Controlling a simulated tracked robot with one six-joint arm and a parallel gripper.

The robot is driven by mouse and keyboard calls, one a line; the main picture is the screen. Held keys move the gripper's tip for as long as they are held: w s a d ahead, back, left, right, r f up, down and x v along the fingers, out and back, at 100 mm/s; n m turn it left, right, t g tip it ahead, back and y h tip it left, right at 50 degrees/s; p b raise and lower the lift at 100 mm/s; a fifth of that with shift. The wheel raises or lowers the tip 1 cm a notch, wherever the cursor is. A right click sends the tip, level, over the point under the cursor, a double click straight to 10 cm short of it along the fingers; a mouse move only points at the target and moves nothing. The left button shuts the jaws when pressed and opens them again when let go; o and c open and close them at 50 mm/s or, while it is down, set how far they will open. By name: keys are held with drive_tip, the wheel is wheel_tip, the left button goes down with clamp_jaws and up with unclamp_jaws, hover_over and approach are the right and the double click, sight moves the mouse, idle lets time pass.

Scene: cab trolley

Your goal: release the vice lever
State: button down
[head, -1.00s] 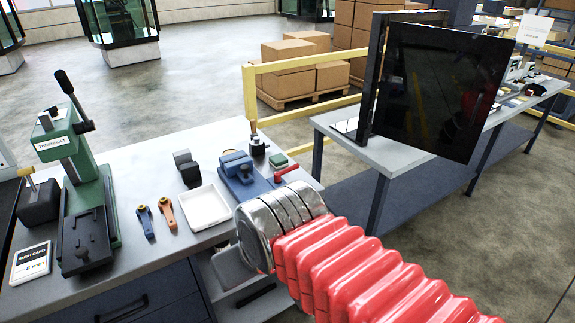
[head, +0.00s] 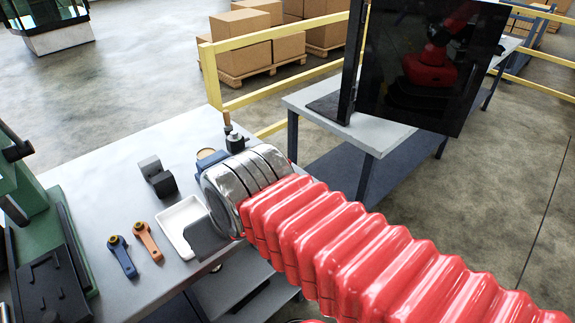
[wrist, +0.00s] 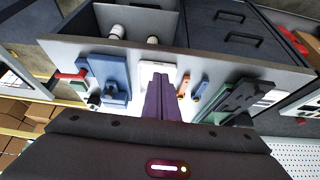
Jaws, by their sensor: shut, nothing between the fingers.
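The blue vice (wrist: 110,78) stands on the bench, left of my gripper in the wrist view. Its red lever (wrist: 72,76) sticks out to the left of it there. In the head view only a blue part of the vice (head: 210,161) shows; my arm hides the rest and the lever. My gripper (wrist: 158,82) has its purple fingers shut and empty, pointing toward the white tray (wrist: 157,72), apart from the vice and lever. The fingertips do not show in the head view.
The white tray (head: 182,222), an orange lever (head: 147,240), a blue lever (head: 122,257) and a dark block (head: 157,176) lie on the bench. A green press (head: 45,245) stands at left. A yellow rail (head: 280,95) and a second table (head: 375,135) lie beyond.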

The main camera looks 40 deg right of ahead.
drive_tip(key=shift+w, duration=0.2)
idle(0.3)
drive_tip(key=w+d+f+m+y, duration=0.2)
drive_tip(key=d+f+m+y, duration=0.15)
drive_tip(key=m, duration=0.45)
drive_tip(key=w+d+f+m+y, duration=0.1)
drive_tip(key=d+f+m+y, duration=0.1)
drive_tip(key=f+m+y, duration=0.45)
drive_tip(key=s+d+m+t+h, duration=0.1)
drive_tip(key=d+m+t+h, duration=0.8)
drive_tip(key=d+m, duration=1.2)
drive_tip(key=d+t, duration=0.1)
drive_tip(key=d, duration=0.4)
drive_tip(key=shift+d+f+h, duration=0.2)
drive_tip(key=shift+f+h, duration=0.2)
